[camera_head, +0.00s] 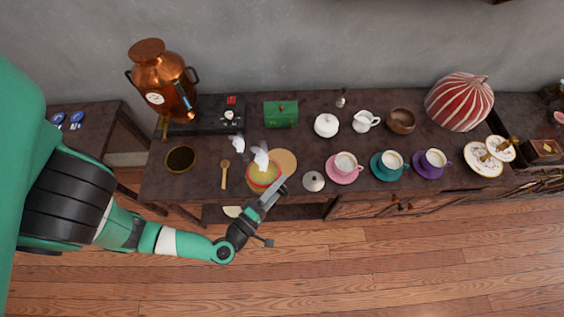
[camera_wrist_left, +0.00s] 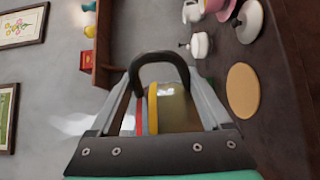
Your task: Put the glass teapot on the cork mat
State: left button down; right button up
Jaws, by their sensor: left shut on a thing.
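The glass teapot (camera_head: 262,178), with yellow tea, a red rim and white steam, is at the counter's front edge in the head view. My left gripper (camera_head: 269,197) comes in from the front and is shut on it. In the left wrist view, the teapot (camera_wrist_left: 178,108) is between my left fingers, with a black curved handle (camera_wrist_left: 160,59). The cork mat (camera_head: 288,160) is a tan disc on the counter, partly covered by the teapot in the head view. In the left wrist view, the mat (camera_wrist_left: 243,90) is bare and apart from the teapot. My right gripper is out of view.
A white lidded pot (camera_head: 314,181) stands close to the mat's right. A wooden spoon (camera_head: 224,174) and a dark round dish (camera_head: 181,159) lie to the left. A green box (camera_head: 281,113) stands behind. Cups on coloured saucers (camera_head: 344,176) line the right side.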

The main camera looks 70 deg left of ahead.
pick_arm(q)
jog(key=w+a+f+b, duration=0.2)
jog(key=a+f+b, duration=0.1)
jog(key=w+a+f+b, duration=0.3)
jog(key=a+b, duration=0.1)
jog(key=w+a+f+b, duration=0.2)
jog(key=a+f+b, duration=0.1)
jog(key=b, duration=0.1)
jog(key=shift+w+a, duration=0.2)
jog(key=shift+a, duration=0.1)
jog(key=shift+w+a, duration=0.1)
jog(key=shift+w, duration=0.05)
jog(key=shift+w+a+f+b, duration=0.15)
jog(key=shift+f+b, duration=0.9)
jog(key=shift+w+a+f+b, duration=0.1)
jog(key=shift+a+f+b, duration=0.05)
jog(key=shift+f+b, duration=0.9)
grip_release()
jog(key=shift+f, duration=0.1)
